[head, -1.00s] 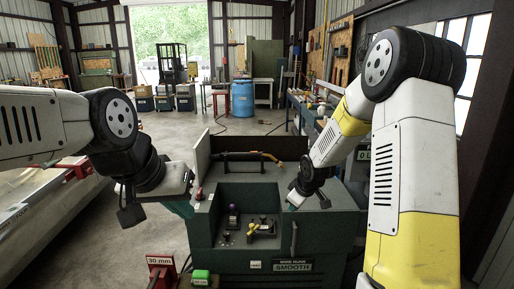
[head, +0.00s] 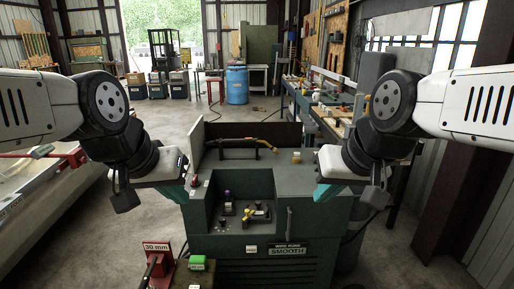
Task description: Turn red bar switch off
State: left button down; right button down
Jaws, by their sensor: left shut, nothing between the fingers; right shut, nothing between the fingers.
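A red upright stand (head: 158,268) with a dark lever-like part and a "30 mm" label is at the bottom left, in front of the green machine (head: 300,182). A small red knob (head: 194,181) is on the machine's left front edge. I cannot tell which red part is the bar switch, or its on or off position. My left gripper (head: 178,193), with teal fingers, is shut and empty by the machine's left front edge, above and apart from the stand. My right gripper (head: 325,193) is shut and empty over the machine's right side.
The machine has a recess with a yellow part (head: 259,214) and small knobs. A green box (head: 197,263) is next to the red stand. A long pale bench (head: 45,190) with a red handle (head: 75,157) lies left. A blue barrel (head: 237,85) stands behind on open floor.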

aim_at(195, 182)
jog(key=u, duration=0.55)
jog(key=i+j+u, duration=0.1)
jog(key=u, duration=0.3)
jog(key=i+j+u, duration=0.1)
jog(key=u, duration=0.3)
jog(key=i+u, duration=0.15)
jog(key=u, duration=0.2)
